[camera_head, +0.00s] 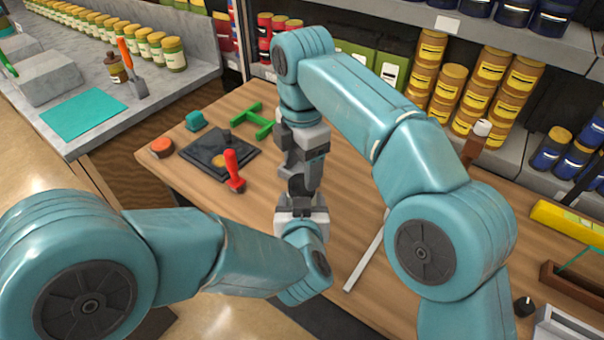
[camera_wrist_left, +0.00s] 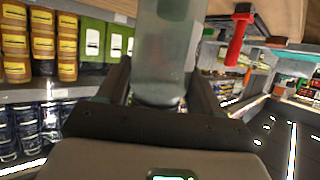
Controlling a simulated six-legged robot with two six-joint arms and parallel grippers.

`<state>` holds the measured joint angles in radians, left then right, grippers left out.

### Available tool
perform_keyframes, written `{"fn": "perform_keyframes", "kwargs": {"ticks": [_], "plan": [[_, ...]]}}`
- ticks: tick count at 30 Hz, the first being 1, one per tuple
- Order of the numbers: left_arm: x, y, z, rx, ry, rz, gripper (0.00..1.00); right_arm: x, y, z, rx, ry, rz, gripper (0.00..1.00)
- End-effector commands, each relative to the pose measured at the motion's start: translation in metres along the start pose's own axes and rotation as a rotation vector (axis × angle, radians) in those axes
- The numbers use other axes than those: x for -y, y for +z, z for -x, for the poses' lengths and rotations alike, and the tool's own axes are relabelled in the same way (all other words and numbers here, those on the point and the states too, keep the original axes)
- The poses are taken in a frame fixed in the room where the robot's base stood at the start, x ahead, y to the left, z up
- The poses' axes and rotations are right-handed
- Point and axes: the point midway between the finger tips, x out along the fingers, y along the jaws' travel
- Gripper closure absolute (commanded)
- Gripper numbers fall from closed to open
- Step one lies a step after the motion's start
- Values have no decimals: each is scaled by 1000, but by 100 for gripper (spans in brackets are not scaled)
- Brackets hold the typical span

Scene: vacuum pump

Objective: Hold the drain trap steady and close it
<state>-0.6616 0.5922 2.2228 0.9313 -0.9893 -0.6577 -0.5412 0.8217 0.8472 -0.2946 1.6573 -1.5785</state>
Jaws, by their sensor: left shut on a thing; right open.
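In the left wrist view, a grey translucent cylinder (camera_wrist_left: 165,50), which looks like the drain trap, comes down from the top edge between the fingers of my left gripper (camera_wrist_left: 162,88). The left gripper is shut on it. In the head view my left gripper (camera_head: 300,188) points up at the middle of the picture. My right gripper (camera_head: 304,152) is just above it, pointing down, and is open. The two grippers almost meet there and largely hide the trap. I cannot tell whether the right fingers touch it.
On the wooden table (camera_head: 215,105) lie a black plate (camera_head: 205,158), a red-handled tool (camera_head: 233,168), an orange-topped round piece (camera_head: 161,147) and a green bracket (camera_head: 252,122). A pale rod (camera_head: 364,262) lies right of the grippers. Shelves with amber jars (camera_head: 446,90) stand behind.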

Motion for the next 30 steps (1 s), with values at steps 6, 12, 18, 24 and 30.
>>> {"fn": "perform_keyframes", "kwargs": {"ticks": [6, 12, 18, 24, 30], "plan": [[0, -1, 0, -2, 0, 0, 100, 1, 0, -29, -1, -1, -1, 34], [0, -1, 0, -2, 0, 0, 100, 0, 0, -38, -1, 1, -1, 34], [0, -1, 0, -2, 0, 0, 100, 0, 0, -39, -1, 1, -1, 34], [0, -1, 0, -2, 0, 0, 100, 0, 0, -39, -1, 1, -1, 81], [0, -1, 0, -2, 0, 0, 100, 0, 0, -39, -1, 1, -17, 82]]}}
